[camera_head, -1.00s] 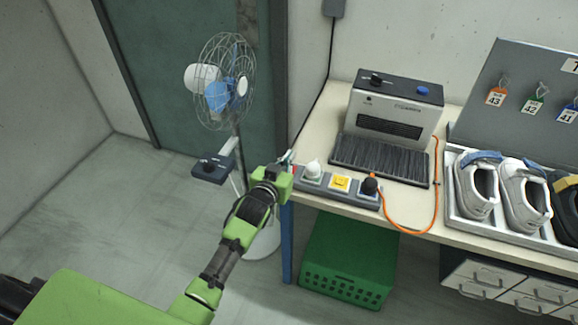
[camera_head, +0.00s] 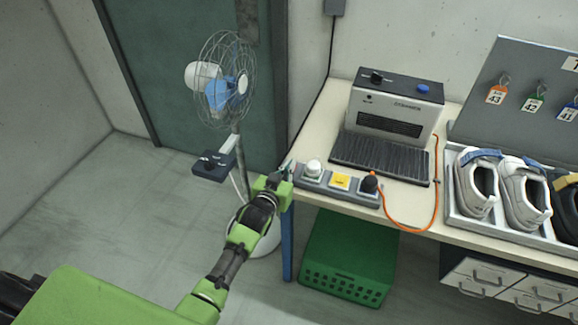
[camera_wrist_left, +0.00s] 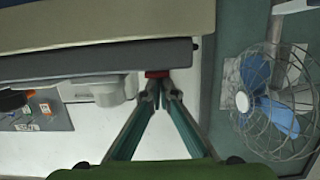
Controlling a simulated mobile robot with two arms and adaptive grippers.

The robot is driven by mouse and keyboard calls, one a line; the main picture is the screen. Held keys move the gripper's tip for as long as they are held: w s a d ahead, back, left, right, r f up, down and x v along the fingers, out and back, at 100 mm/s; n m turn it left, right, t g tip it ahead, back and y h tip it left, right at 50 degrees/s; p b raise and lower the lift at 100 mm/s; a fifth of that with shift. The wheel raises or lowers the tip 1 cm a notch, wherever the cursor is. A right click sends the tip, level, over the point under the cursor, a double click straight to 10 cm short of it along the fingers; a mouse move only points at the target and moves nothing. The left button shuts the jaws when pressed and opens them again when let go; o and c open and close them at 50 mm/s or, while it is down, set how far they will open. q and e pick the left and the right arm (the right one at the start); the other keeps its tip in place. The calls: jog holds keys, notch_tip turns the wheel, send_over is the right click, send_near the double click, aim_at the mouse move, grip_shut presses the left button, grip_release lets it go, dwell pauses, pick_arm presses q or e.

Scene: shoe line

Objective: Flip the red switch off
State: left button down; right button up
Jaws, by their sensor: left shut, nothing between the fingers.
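The power strip (camera_head: 345,196) lies along the front left edge of the workbench, with a white plug (camera_head: 313,169), a yellow piece (camera_head: 341,181) and a black plug (camera_head: 369,184) along it. The red switch (camera_wrist_left: 157,74) shows in the left wrist view at the end of the grey strip (camera_wrist_left: 95,63). In the head view my left gripper hides it. My left gripper (camera_head: 289,166) is at the strip's left end. In the left wrist view its fingertips (camera_wrist_left: 161,88) are together, empty, right at the red switch; I cannot tell if they touch it. My right gripper is out of view.
A steamer (camera_head: 393,112) with a dark brush mat stands behind the strip, and an orange cable (camera_head: 436,190) runs beside it. A tray of shoes (camera_head: 453,212) is at the right. A fan (camera_head: 222,85) stands left of the workbench. A green crate (camera_head: 345,285) sits below.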

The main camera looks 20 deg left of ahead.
pick_arm(q)
jog(key=r+p, duration=0.1)
jog(key=r, duration=0.1)
jog(key=r+p, duration=0.1)
jog(key=p, duration=0.1)
jog(key=shift+w+r, duration=0.4)
jog(key=shift+s+r, duration=0.2)
jog(key=shift+r, duration=0.05)
jog(key=r+b+v, duration=0.1)
jog(key=v, duration=0.8)
jog(key=shift+r, duration=0.25)
